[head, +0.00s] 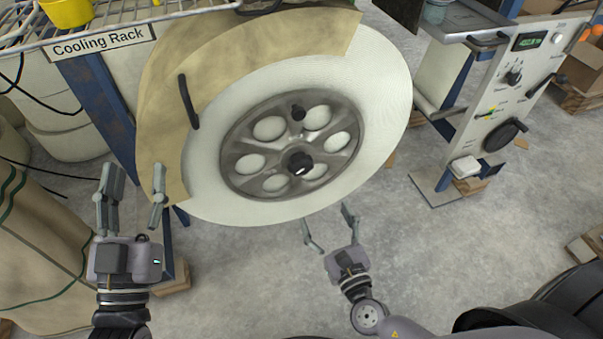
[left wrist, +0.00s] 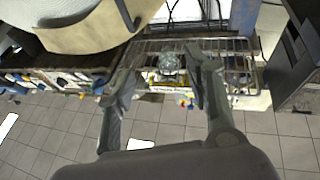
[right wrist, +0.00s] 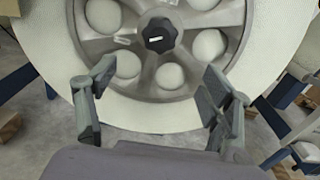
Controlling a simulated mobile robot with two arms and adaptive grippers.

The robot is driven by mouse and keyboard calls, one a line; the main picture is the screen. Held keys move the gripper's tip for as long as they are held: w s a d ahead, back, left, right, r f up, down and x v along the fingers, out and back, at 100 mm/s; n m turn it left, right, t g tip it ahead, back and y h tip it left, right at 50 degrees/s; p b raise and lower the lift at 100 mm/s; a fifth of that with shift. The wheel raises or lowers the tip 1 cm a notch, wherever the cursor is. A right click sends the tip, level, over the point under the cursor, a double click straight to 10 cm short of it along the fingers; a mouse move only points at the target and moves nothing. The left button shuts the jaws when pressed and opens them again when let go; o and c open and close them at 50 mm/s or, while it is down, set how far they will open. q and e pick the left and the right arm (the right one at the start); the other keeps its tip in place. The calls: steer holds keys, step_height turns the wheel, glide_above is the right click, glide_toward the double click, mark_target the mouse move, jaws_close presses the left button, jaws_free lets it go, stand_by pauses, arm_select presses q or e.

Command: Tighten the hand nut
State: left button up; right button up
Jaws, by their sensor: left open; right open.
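The hand nut (head: 300,164) is a black lobed knob at the centre of the grey spoked hub (head: 240,165), on the front of the big white tape roll (head: 385,90). In the right wrist view the hand nut (right wrist: 159,35) shows above and between the fingers, on the hub. My right gripper (head: 328,222) is open and empty, below the roll in the head view and apart from the nut. It also shows in the right wrist view (right wrist: 150,85). My left gripper (head: 135,185) is open and empty, left of the roll, and shows in the left wrist view (left wrist: 160,75).
A tan guard with a black handle (head: 188,101) covers the roll's upper left. The Cooling Rack (head: 170,14) is at the top left. A control panel (head: 510,90) stands at the right. Open floor lies below the roll.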

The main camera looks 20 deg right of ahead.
mark_target(303, 169)
steer(key=w, duration=1.5)
steer(key=shift+w+a+b, duration=0.25)
steer(key=shift+w+b, duration=0.1)
steer(key=shift+w, duration=0.05)
arm_select(q)
steer(key=shift+s+r+t+h, duration=0.15)
steer(key=shift+s+r+t, duration=0.25)
steer(key=shift+r+t, duration=0.35)
steer(key=shift+s+r+t+h, duration=0.15)
steer(key=shift+s+r+t, duration=0.3)
steer(key=shift+r, duration=0.5)
arm_select(e)
steer(key=shift+w, duration=0.6)
steer(key=shift+c, duration=0.3)
steer(key=c, duration=1.1)
